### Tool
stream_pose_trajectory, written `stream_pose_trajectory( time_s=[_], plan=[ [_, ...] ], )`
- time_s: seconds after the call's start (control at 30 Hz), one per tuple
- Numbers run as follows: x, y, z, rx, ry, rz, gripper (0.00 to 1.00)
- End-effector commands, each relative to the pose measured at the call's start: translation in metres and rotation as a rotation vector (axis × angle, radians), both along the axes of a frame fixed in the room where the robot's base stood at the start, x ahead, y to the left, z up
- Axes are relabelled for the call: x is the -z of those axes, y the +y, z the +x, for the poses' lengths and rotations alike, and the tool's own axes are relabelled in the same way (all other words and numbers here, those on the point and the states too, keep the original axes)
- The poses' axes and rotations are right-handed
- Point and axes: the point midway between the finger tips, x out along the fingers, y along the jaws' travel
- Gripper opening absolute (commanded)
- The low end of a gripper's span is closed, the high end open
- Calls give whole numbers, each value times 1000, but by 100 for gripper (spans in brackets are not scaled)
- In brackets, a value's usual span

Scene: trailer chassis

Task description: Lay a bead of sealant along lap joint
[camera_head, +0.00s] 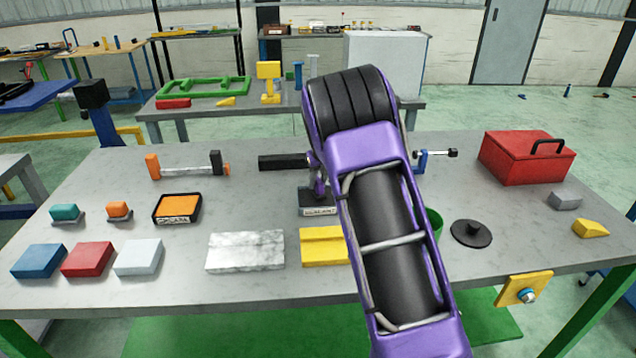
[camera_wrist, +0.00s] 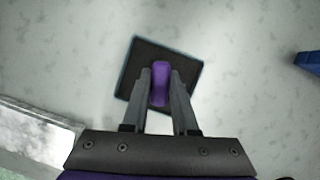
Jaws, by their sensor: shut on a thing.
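My gripper (camera_wrist: 160,85) is shut on a narrow purple piece (camera_wrist: 160,83), with one grey finger on each side of it. The piece stands over a dark square stand (camera_wrist: 133,88). In the head view this stand (camera_head: 318,209) carries a pale label, and the purple piece (camera_head: 319,185) rises from it, partly hidden by my arm. I cannot tell whether the piece is clear of the stand. A yellow plate (camera_head: 322,246) with a line across it, perhaps the lap joint, lies in front, its right side hidden by my arm.
A marbled white block (camera_head: 245,250) lies left of the yellow plate. An orange clamp (camera_head: 188,170), an orange-filled tray (camera_head: 177,208) and several coloured blocks stand further left. A red toolbox (camera_head: 526,157) and a black disc (camera_head: 471,234) are on the right.

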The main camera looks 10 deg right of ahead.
Motion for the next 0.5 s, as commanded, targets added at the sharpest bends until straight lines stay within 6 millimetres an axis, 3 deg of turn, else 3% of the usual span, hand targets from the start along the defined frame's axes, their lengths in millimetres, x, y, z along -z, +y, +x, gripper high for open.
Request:
stream_pose_trajectory(
  time_s=[0.5],
  plan=[
    [-44, 0, 1, 0, -5, 0, 0]
  ],
)
